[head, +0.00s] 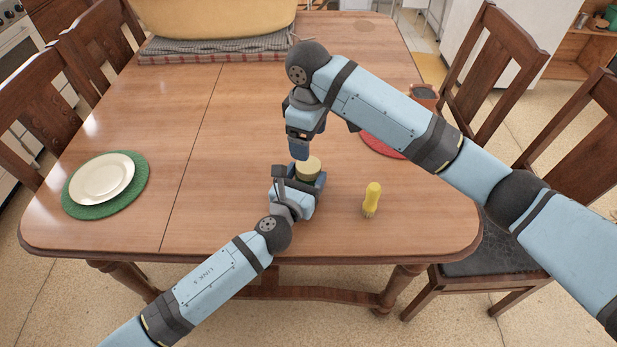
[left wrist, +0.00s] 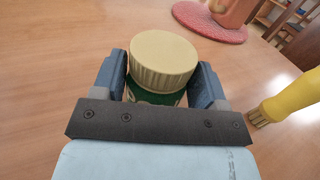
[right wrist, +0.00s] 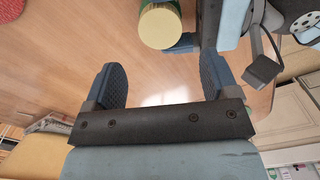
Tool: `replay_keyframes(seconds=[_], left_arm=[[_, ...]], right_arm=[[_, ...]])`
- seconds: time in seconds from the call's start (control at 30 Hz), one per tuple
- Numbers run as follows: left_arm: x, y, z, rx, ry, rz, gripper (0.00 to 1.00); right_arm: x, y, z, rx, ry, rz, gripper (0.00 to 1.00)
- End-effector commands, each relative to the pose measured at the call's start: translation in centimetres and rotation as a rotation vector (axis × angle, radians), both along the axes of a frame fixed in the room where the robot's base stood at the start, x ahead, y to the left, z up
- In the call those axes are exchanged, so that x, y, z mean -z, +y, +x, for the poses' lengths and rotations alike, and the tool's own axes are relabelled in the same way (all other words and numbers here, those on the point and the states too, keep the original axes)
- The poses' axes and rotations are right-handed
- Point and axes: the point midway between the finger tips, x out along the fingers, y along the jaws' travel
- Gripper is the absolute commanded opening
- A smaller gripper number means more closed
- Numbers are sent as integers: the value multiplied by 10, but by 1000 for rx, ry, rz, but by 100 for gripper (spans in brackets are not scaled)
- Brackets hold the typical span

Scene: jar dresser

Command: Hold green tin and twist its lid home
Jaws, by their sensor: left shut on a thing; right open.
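The green tin (left wrist: 150,98) stands on the wooden table near its front middle, with a cream ridged lid (left wrist: 163,60) on top. In the head view the lid (head: 309,164) hides most of the tin. My left gripper (head: 305,181) is shut around the tin's sides, one finger on each side in the left wrist view. The lid looks slightly tilted there; I cannot tell how far down it sits. My right gripper (head: 299,152) is open and empty, pointing down just behind the tin. In the right wrist view the lid (right wrist: 160,28) lies beyond the open fingers, apart from them.
A yellow brush (head: 371,198) stands right of the tin. A red mat (head: 383,145) with a terracotta pot (head: 424,97) is at the right edge, partly behind my right arm. A white plate (head: 102,178) on a green mat (head: 78,198) lies left. The middle-left table is clear.

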Motion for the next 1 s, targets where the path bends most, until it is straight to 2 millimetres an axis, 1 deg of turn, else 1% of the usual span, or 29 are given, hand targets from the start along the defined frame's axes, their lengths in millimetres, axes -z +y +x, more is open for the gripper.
replay_keyframes(seconds=[0.27, 0.37, 0.47, 0.8, 1.0], left_arm=[[1, 0, 0, 0, 1, 0, 0], [1, 0, 0, 0, 1, 0, 0], [1, 0, 0, 0, 1, 0, 0], [1, 0, 0, 0, 1, 0, 0], [1, 0, 0, 0, 1, 0, 0]], right_arm=[[-1, 0, 0, -12, 1, 0, 80], [3, 0, 0, -11, 2, 0, 80], [12, 0, 0, -10, 3, 0, 80], [63, 0, 0, -9, 4, -1, 80], [78, 0, 0, -10, 2, 1, 80]])
